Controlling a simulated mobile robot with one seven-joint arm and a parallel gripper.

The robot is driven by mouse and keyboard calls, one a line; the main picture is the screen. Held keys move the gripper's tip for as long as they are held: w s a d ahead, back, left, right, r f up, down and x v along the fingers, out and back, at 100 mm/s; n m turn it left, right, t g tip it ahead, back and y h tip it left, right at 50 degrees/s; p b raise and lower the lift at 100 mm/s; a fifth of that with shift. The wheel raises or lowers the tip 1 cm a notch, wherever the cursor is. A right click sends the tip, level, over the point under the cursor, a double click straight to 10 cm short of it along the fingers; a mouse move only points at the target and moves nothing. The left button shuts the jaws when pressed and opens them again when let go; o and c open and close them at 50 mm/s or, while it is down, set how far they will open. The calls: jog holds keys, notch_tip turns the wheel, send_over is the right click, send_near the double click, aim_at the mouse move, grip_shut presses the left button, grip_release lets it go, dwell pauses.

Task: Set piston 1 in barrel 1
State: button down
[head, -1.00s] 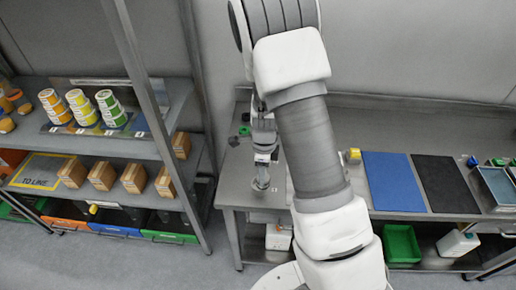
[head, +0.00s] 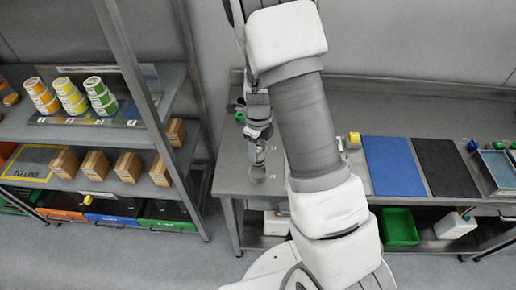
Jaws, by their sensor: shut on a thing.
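My arm crosses the middle of the head view and hides part of the bench. My gripper (head: 257,132) shows small and dark beyond it, pointing down over the left end of the bench. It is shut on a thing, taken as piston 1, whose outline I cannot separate. Directly below is a grey upright metal part (head: 257,172) on the bench, which may be barrel 1. Whether the held thing is inside it, touching it or above it cannot be told at this size.
The grey bench (head: 233,170) carries a blue mat (head: 393,165), a black mat (head: 446,165) and a yellow item (head: 354,138). A small green item (head: 240,117) is left of the gripper. A shelf rack with tins (head: 70,100) and boxes (head: 97,164) stands left, its post (head: 150,110) near the bench.

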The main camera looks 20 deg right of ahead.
aim_at(258, 163)
jog(key=shift+f+b, duration=2.35)
jog(key=shift+f, duration=1)
jog(key=shift+f, duration=0.1)
grip_release()
jog(key=shift+r+p, duration=4.25)
jog(key=shift+r, duration=0.55)
